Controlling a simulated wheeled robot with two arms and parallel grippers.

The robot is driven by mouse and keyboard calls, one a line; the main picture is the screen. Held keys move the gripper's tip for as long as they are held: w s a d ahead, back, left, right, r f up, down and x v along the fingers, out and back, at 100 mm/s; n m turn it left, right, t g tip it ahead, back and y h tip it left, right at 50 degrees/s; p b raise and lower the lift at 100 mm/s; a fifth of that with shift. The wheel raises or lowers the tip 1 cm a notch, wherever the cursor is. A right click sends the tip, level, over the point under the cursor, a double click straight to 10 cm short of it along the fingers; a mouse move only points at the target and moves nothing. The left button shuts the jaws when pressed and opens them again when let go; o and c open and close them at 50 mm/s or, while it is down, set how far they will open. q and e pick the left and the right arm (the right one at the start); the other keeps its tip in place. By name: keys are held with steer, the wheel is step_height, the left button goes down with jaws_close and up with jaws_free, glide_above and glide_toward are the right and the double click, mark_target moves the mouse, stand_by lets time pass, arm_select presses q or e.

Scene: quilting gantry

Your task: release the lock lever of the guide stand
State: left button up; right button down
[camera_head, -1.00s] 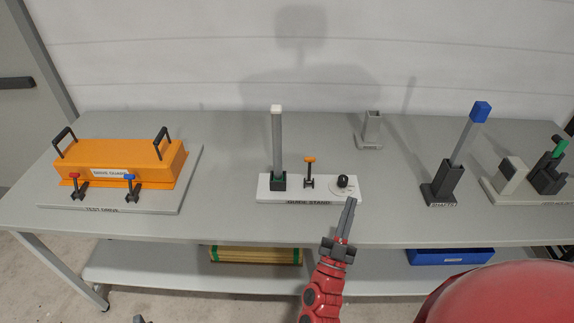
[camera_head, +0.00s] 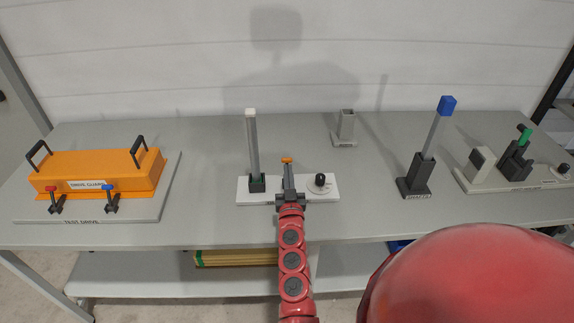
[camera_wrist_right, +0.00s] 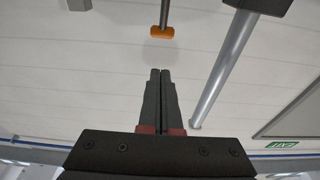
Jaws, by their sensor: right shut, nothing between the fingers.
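The guide stand is a white base plate (camera_head: 330,190) on the table, with an upright grey post (camera_head: 252,145) in a dark socket at its left and a dark knob on a white dial (camera_head: 319,183) at its right. Its lock lever has an orange tip (camera_head: 287,160) and stands upright between them; my arm hides its lower part. My right gripper (camera_head: 287,170) is shut and empty, in front of the lever. In the right wrist view the orange tip (camera_wrist_right: 161,32) is just beyond the closed fingertips (camera_wrist_right: 160,72), with a visible gap. My left gripper is out of view.
An orange drive guard (camera_head: 95,175) with red and blue levers stands at the left. A grey holder (camera_head: 345,128) is behind the stand. A blue-topped shaft (camera_head: 435,130) and a green-handled fixture (camera_head: 515,160) are to the right. The table between is clear.

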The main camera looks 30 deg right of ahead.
steer(key=w+d, duration=0.1)
steer(key=w+f+b, duration=0.1)
steer(key=w+d+f+b, duration=0.1)
steer(key=w, duration=0.1)
steer(key=shift+d+f, duration=0.1)
steer(key=shift+d, duration=0.2)
